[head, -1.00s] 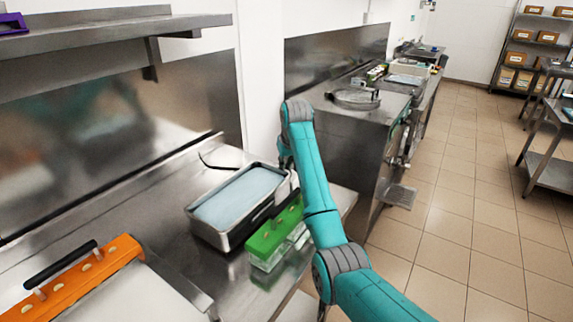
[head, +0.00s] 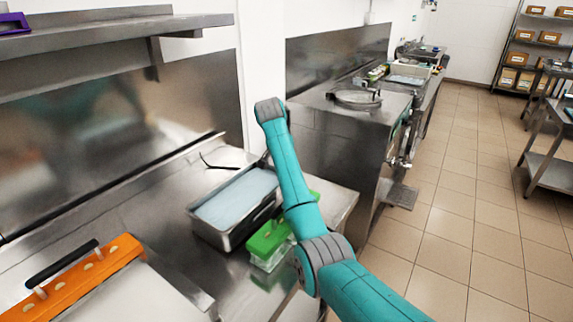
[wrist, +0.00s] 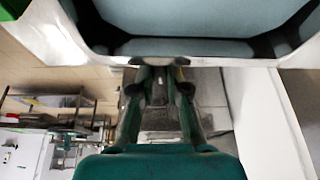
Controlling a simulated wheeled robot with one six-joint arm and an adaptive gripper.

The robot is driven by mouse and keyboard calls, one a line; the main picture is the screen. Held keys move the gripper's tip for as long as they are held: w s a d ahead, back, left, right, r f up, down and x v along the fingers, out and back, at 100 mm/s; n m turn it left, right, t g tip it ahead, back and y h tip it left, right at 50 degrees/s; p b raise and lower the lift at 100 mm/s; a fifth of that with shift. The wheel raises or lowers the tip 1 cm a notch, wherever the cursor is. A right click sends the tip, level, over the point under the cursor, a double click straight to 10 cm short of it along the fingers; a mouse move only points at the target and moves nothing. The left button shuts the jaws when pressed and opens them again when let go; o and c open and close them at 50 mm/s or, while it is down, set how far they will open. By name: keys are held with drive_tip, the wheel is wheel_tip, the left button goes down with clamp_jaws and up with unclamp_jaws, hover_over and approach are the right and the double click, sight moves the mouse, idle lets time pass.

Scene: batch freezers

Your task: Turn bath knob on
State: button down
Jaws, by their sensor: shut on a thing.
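The bath (head: 198,220) is a metal tub with pale blue liquid, on the steel counter at the centre left. Its rim crosses the top of the wrist view (wrist: 215,62), with the blue-grey liquid beyond. My gripper (wrist: 160,73) has its two dark fingers drawn together at the outside of the bath's edge, closed on a small part there. That part appears to be the bath knob, but it is almost wholly hidden between the fingertips. In the head view my arm hides most of the gripper, at the far right end of the bath.
A green-topped clear box (head: 268,243) stands close against the bath's right side. An orange bar with a black handle (head: 85,272) lies at the front left. A steel shelf (head: 105,35) hangs above the counter. Tiled floor (head: 450,200) is open to the right.

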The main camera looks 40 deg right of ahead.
drive_tip(key=shift+f+m, duration=0.1)
drive_tip(key=shift+m, duration=0.4)
drive_tip(key=c, duration=1.2)
unclamp_jaws()
drive_tip(key=shift+o, duration=0.2)
drive_tip(key=w+v, duration=0.1)
drive_tip(key=v, duration=0.6)
drive_tip(key=shift+s+a+r, duration=0.15)
drive_tip(key=shift+s+r, duration=0.1)
drive_tip(key=shift+s, duration=0.15)
